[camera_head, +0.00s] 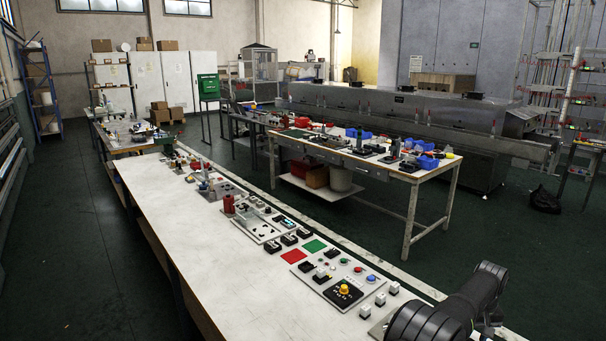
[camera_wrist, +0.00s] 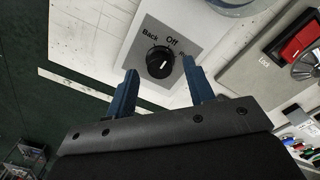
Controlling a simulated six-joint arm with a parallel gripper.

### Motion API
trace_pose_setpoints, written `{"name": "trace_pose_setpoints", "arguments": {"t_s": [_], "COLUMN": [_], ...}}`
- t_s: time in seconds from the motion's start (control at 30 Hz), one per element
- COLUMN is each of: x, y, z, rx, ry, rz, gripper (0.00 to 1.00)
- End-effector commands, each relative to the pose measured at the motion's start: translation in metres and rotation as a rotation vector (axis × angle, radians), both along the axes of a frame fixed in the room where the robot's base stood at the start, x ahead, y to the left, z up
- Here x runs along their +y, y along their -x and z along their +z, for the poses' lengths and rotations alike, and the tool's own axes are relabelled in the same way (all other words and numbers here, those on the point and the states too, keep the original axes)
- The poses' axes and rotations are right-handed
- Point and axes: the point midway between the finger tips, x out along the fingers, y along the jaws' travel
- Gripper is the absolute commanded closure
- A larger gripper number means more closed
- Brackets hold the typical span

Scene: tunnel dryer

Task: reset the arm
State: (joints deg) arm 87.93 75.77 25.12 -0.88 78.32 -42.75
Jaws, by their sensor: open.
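My gripper (camera_wrist: 160,100) shows in the wrist view with its two blue fingers apart and nothing between them. Past the fingertips is a black rotary knob (camera_wrist: 160,62) on a grey plate labelled "Back", "Off" and a third word that a finger partly hides. The knob's white mark points toward the camera side. I cannot tell whether the fingers touch the knob; it shows in the gap just beyond them. In the head view my dark arm (camera_head: 440,315) is at the lower right over the near end of the white bench, and the gripper is not visible there.
A red rocker switch (camera_wrist: 297,40) sits on a panel to the right in the wrist view. In the head view, the long white bench (camera_head: 165,200) carries several control panels, including one with a yellow button (camera_head: 344,289). A second bench (camera_head: 400,172) with blue bins stands behind.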

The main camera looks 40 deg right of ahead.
Motion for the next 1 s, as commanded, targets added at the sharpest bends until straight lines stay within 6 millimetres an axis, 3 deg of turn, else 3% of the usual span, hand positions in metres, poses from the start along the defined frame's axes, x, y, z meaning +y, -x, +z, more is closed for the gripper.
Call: {"name": "trace_pose_setpoints", "arguments": {"t_s": [0.17, 0.63, 0.77, 1.0], "x": [0.0, 0.0, 0.0, 0.0], "y": [0.0, 0.0, 0.0, -0.001], "z": [-0.012, -0.008, 0.006, 0.053], "rx": [0.0, 0.0, 0.0, 0.0], "ry": [0.0, 0.001, 0.003, 0.004], "rz": [0.0, 0.003, 0.0, 0.0], "gripper": [0.51, 0.51, 0.51, 0.51]}}
